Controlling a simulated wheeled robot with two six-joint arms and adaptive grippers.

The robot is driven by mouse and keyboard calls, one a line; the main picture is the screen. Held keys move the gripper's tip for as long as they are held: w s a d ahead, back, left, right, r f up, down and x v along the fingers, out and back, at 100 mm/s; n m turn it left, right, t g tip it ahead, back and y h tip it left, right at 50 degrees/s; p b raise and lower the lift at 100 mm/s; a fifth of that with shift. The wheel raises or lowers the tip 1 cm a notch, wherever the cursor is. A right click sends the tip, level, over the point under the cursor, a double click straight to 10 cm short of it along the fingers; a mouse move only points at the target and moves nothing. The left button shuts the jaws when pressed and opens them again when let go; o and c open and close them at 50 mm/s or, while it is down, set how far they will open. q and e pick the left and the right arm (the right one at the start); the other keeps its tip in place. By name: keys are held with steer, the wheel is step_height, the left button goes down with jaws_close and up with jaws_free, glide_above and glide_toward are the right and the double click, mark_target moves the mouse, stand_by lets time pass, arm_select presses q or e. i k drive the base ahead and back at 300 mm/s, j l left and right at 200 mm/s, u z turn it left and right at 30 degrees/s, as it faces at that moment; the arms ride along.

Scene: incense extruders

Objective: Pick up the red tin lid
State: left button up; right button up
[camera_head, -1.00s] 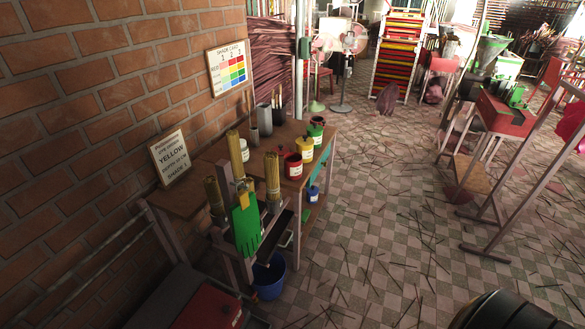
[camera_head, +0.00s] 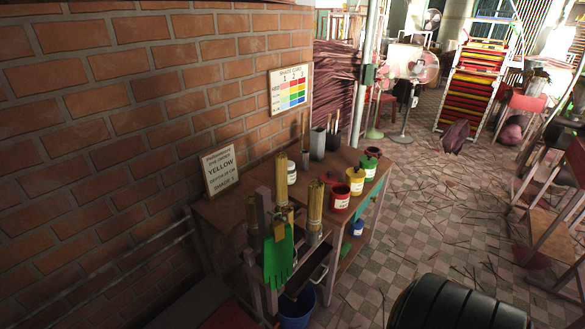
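The red tin (camera_head: 340,203) stands on the wooden bench, near its front edge, with a white label facing me. Its top looks red, but it is too small to tell the lid's edge from the tin. A yellow tin (camera_head: 355,182) and a green tin (camera_head: 370,169) stand behind it in a row along the bench edge. Neither of my grippers shows in the head view.
A rack with bundles of sticks (camera_head: 315,205) and a green glove (camera_head: 278,258) stands in front of the bench (camera_head: 225,212). A blue bucket (camera_head: 296,309) is below. A brick wall (camera_head: 120,130) runs along the left. Tiled floor right of the bench holds scattered sticks.

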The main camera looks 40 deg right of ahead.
mark_target(329, 178)
steer(key=l+u, duration=0.1)
steer(key=l, duration=0.35)
steer(key=l+u, duration=0.1)
steer(key=l, duration=0.35)
steer(key=k+l+u, duration=0.15)
steer(key=l, duration=0.3)
steer(key=l+u, duration=0.1)
steer(key=l, duration=0.35)
steer(key=k+l+u, duration=0.1)
steer(key=l, duration=0.35)
steer(key=k+l+u, duration=0.1)
steer(key=l, duration=0.35)
steer(key=k+l+u, duration=0.15)
steer(key=l, duration=0.25)
